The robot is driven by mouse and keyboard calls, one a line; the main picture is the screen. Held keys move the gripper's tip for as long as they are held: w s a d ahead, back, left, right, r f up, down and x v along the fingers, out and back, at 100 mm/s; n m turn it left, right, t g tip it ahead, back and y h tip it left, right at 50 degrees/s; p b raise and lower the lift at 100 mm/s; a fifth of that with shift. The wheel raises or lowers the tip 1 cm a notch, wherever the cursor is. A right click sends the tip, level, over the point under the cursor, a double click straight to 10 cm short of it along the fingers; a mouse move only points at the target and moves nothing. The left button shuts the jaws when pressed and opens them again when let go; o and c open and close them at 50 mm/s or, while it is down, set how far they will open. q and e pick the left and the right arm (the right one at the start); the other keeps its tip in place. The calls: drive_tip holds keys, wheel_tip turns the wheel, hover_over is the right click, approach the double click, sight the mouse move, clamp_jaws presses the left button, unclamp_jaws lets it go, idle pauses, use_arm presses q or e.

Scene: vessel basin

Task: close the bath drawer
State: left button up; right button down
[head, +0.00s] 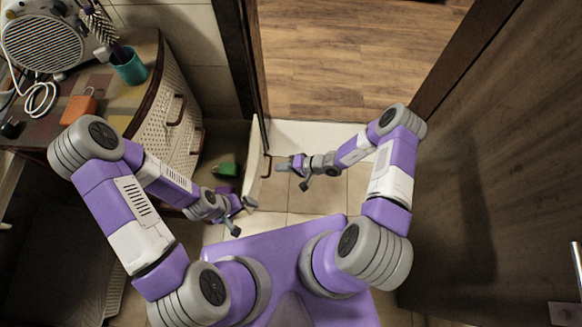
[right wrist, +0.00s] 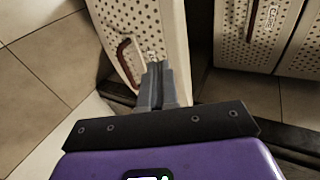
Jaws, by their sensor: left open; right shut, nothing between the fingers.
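The bath drawer (head: 257,186) stands out from the cabinet, its pale front seen nearly edge-on in the head view. In the right wrist view its front (right wrist: 171,27) is white and perforated, with a brown handle (right wrist: 130,60). The handle also shows in the head view (head: 267,167). My right gripper (head: 283,168) is shut and empty, pointing left at the drawer front close to the handle. Its fingers also show in the right wrist view (right wrist: 155,85); whether they touch the front is unclear. My left gripper (head: 243,216) is open near the drawer's lower end.
The cabinet (head: 165,122) has other perforated fronts with brown handles. A green object (head: 228,170) lies between cabinet and drawer front. The counter holds a teal cup (head: 129,66), an orange item (head: 78,107) and a heater (head: 42,42). A dark door (head: 500,150) stands right.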

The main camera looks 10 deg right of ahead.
sight(257, 167)
drive_tip(key=a, duration=0.1)
drive_tip(key=w+a+f+b, duration=0.1)
drive_tip(key=a, duration=0.1)
drive_tip(key=w+a, duration=0.1)
drive_tip(key=a, duration=0.1)
drive_tip(key=shift+f, duration=0.3)
drive_tip(key=shift+w+a+b, duration=0.25)
drive_tip(key=shift+a+b, duration=0.05)
drive_tip(key=shift+a, duration=0.2)
use_arm(q)
wheel_tip(257, 167, down, 2)
use_arm(e)
drive_tip(key=shift+r, duration=0.1)
